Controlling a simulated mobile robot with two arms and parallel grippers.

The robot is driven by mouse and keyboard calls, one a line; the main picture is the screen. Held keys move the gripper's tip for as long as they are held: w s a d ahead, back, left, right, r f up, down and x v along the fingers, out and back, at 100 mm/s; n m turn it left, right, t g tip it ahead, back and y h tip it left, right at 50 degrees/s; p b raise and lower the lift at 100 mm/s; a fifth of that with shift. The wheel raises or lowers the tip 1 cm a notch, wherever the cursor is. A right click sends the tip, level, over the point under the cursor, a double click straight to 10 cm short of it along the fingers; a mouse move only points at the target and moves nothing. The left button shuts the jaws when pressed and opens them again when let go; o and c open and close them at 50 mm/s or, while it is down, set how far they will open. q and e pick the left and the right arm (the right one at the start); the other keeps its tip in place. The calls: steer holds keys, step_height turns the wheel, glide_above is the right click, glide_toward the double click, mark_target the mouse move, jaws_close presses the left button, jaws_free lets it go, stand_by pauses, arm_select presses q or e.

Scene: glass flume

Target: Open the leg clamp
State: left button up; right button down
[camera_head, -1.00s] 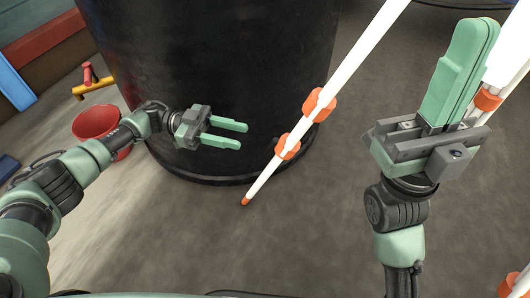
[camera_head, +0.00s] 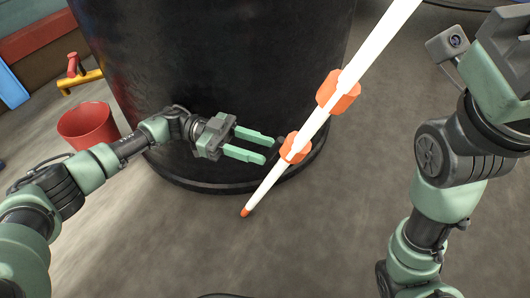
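A white tripod leg (camera_head: 381,40) slants down from the top right to an orange foot on the floor. It carries two orange clamps, an upper one (camera_head: 338,90) and a lower one (camera_head: 295,148). My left gripper (camera_head: 268,147) is open, its two green fingers apart and pointing at the lower clamp from the left. The fingertips end close to it; I cannot tell whether they touch. Nothing is between the fingers. My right gripper (camera_head: 508,42) is at the upper right edge, its fingers out of the picture, so its opening is hidden.
A large black cylinder (camera_head: 200,80) stands behind my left gripper and the leg. A red bucket (camera_head: 88,130) stands at the left, with a yellow and red tool (camera_head: 80,80) behind it. The grey floor (camera_head: 300,240) in front is clear.

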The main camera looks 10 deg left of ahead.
arm_select(q)
steer(key=shift+x, duration=0.95)
jaws_close()
stand_by(0.7)
